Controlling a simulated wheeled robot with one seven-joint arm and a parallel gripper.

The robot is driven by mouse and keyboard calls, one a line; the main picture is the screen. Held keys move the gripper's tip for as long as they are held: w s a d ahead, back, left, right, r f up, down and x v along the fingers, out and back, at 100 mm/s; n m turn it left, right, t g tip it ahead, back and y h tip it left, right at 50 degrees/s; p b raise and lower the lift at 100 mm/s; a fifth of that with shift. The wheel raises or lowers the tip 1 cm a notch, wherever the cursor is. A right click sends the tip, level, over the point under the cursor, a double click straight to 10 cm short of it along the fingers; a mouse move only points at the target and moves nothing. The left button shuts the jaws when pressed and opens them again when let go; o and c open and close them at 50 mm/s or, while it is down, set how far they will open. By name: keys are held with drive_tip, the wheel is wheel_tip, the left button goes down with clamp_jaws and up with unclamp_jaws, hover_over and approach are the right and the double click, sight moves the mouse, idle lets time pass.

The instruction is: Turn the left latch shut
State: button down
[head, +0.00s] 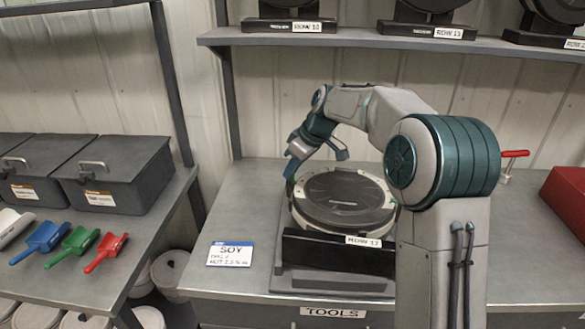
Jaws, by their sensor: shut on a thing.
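The seed meter (345,200) sits on the grey workbench in a dark stand labelled ROW 17. Its round dark lid lies flat on the light housing. My gripper (290,175) reaches down from above at the left rim of the meter. It is shut on the left latch, which is too small and too covered by the gripper to make out, so its angle cannot be told. My arm hides the meter's right edge, and no right latch can be made out.
A SOY card (230,254) lies left of the meter. A red handle (515,153) and a red box (567,200) are on the right. A shelf (350,38) with more meters hangs above. Dark bins (118,173) and coloured scoops (75,240) stand on the left table.

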drive_tip(key=n+g+p, duration=0.1)
drive_tip(key=n, duration=0.1)
drive_tip(key=n+g+p, duration=0.1)
drive_tip(key=n, duration=0.2)
drive_tip(key=shift+w+r+y, duration=0.2)
drive_tip(key=shift+y, duration=0.2)
drive_tip(key=shift+w+f+n+g+p, duration=0.15)
drive_tip(key=shift+n+g+p, duration=0.85)
drive_tip(key=shift+n+p, duration=0.8)
drive_tip(key=shift+n+b, duration=0.3)
drive_tip(key=shift+n, duration=0.1)
drive_tip(key=c, duration=1.3)
unclamp_jaws()
drive_tip(key=shift+o, duration=0.2)
drive_tip(key=v, duration=0.7)
drive_tip(key=shift+r, duration=0.25)
drive_tip(key=shift+h, duration=0.3)
